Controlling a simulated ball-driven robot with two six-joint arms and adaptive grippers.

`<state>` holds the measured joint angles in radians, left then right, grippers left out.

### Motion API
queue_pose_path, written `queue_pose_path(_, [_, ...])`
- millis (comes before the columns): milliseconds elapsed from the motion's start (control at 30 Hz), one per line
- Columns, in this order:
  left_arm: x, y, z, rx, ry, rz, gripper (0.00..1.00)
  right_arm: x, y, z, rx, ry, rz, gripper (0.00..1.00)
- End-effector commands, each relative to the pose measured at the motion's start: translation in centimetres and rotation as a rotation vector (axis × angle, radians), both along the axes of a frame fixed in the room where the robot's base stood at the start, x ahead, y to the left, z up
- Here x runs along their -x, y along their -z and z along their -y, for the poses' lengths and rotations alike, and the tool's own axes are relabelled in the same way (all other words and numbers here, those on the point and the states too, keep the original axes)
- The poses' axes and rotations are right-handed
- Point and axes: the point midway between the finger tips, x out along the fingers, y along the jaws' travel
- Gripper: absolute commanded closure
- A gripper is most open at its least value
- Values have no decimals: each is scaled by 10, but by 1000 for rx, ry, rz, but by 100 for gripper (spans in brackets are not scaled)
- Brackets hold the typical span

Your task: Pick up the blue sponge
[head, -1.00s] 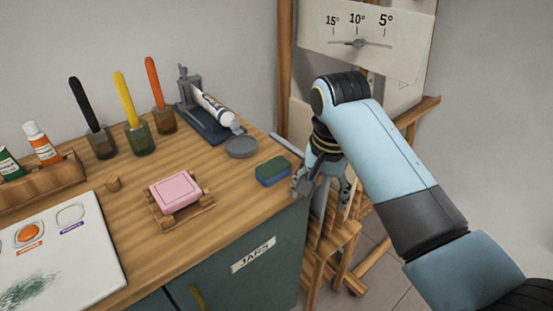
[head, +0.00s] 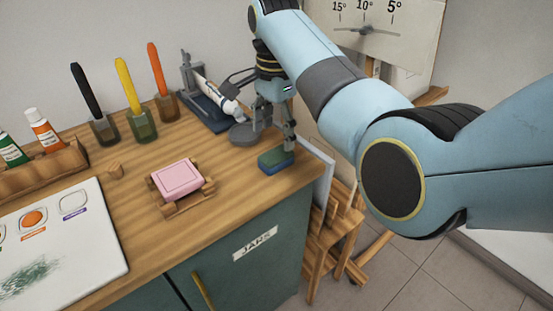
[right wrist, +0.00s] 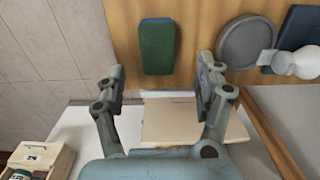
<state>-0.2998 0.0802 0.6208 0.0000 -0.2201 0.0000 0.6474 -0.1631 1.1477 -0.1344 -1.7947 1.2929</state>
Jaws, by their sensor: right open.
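The blue sponge (head: 275,162) lies flat near the right edge of the wooden worktop; its top is green and its side is blue. In the right wrist view the sponge (right wrist: 157,46) lies ahead of the fingertips, roughly centred between them, with its long side pointing away. My right gripper (head: 266,130) hangs above the worktop at the sponge, one finger close to the sponge's far right side in the picture. In the right wrist view the gripper (right wrist: 161,78) is open and empty. My left gripper is not in view.
A grey round lid (head: 243,135) lies beside the sponge, with a paint tube (head: 221,99) in a stand (head: 205,110) behind it. A pink block (head: 178,178) sits on a wooden rack to the left. The worktop edge and an easel (head: 333,235) are at the right.

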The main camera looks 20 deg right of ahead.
Motion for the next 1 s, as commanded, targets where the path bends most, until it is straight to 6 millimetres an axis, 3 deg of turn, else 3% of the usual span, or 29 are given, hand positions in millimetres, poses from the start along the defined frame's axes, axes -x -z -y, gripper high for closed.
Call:
queue_pose_path(267, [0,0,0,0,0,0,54,2,27,1,0,-1,-1,30])
queue_pose_path(500, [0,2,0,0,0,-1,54,4,63,1,0,-2,0,30])
queue_pose_path(767, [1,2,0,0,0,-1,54,4,67,1,-1,-2,2,30])
queue_pose_path(1000, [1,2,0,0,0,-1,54,4,67,1,-1,-2,2,57])
